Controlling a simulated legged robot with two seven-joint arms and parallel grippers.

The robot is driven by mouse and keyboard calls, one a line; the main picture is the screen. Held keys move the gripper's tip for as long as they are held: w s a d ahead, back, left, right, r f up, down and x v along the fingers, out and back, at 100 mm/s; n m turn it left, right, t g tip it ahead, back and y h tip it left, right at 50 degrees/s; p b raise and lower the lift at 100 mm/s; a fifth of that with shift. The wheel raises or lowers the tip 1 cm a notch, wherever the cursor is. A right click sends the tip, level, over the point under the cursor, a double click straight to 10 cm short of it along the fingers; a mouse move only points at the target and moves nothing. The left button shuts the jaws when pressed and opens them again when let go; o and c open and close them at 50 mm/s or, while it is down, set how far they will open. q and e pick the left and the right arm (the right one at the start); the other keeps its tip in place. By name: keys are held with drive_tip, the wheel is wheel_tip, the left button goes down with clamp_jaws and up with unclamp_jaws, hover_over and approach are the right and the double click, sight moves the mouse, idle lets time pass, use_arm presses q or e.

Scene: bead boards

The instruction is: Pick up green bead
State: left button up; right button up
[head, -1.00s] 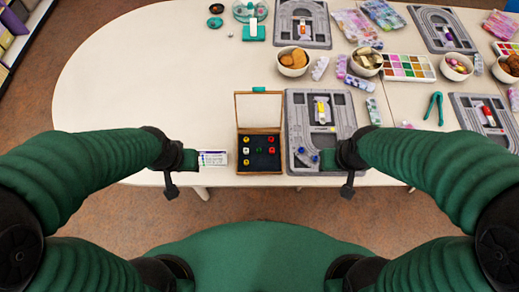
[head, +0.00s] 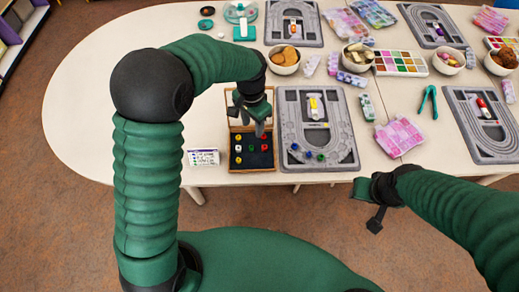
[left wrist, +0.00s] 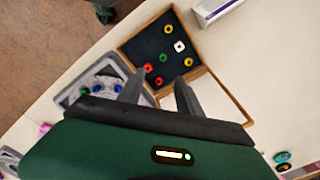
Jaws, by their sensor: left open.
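The green bead (head: 251,148) lies in the dark tray of an open wooden box (head: 251,169), between a white bead (head: 238,148) and a red bead (head: 264,147). In the left wrist view the green bead (left wrist: 163,58) shows ahead of my fingers. Other red and yellow beads share the tray. My left gripper (head: 252,118) is above the box, near its raised lid, with its fingers apart and empty; its fingers (left wrist: 158,90) also show in the left wrist view. My right gripper (head: 372,203) is off the table's front edge; its jaws are unclear.
A grey bead board (head: 343,130) with a few beads on it stands right of the box. Bowls, bead packs and green pliers (head: 429,101) lie farther right. The table's left part is clear.

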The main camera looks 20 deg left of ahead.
use_arm(q)
hover_over(251, 145)
drive_tip(key=f, duration=0.8)
drive_tip(key=shift+s+d, duration=0.1)
drive_tip(key=shift+s, duration=0.1)
drive_tip(key=f, duration=0.4)
drive_tip(key=shift+s+d+f, duration=0.15)
drive_tip(key=shift+d+f, duration=0.05)
drive_tip(key=shift+f, duration=0.15)
drive_tip(key=shift+a+f, duration=0.15)
drive_tip(key=shift+f, duration=0.25)
drive_tip(key=shift+a, duration=0.1)
drive_tip(key=c, duration=0.4)
clamp_jaws()
